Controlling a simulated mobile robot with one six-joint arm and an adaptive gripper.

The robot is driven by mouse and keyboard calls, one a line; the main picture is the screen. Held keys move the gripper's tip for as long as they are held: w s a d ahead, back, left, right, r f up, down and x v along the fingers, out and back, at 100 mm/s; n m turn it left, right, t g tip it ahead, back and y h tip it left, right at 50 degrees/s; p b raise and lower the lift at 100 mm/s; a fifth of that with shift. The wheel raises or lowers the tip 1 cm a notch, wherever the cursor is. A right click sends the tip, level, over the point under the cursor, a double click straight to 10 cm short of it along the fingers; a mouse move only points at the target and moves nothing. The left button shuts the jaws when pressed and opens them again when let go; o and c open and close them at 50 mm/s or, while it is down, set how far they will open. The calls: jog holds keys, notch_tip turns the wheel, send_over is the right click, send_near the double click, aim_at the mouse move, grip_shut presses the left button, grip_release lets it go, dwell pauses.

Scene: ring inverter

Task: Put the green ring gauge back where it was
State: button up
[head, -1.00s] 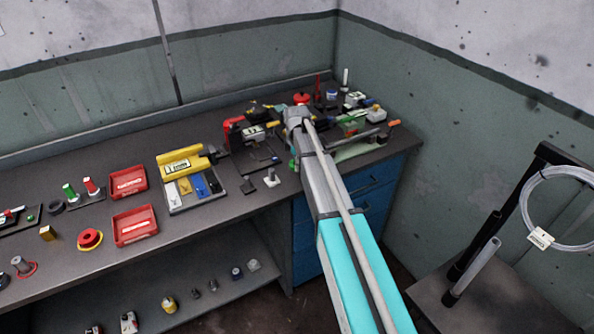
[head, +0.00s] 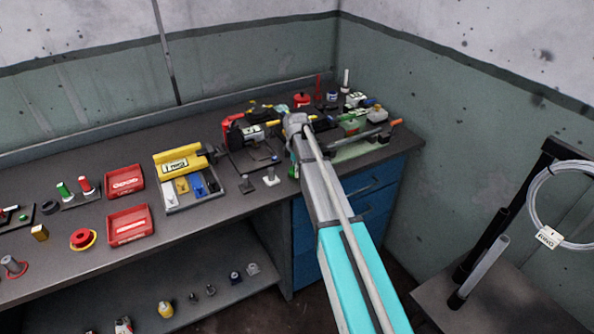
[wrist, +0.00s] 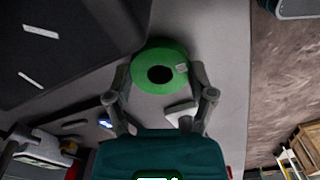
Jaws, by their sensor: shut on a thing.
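The green ring gauge (wrist: 158,50) is a thick bright green ring with a dark hole and a small pale label. In the wrist view it is between the two fingers of my gripper (wrist: 160,76), which are shut on it from both sides. Grey worktop shows around and beyond it. In the head view my arm hides most of the gripper; a small green patch (head: 293,171) beside the arm near the bench's front edge may be the ring. I cannot tell whether the ring touches the worktop.
The bench (head: 218,212) holds red trays (head: 131,225), a yellow holder (head: 178,161) and two small grey posts, one a pale post (head: 271,177) left of my arm. Tools crowd the back right corner. Blue drawers (head: 375,205) stand below. A rack with a coil (head: 540,205) is at right.

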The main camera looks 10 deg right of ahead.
jog(key=shift+f, duration=0.15)
jog(key=o, duration=1.2)
jog(key=shift+r, duration=0.25)
notch_tip(320, 180, up, 12)
jog(key=p, duration=1.2)
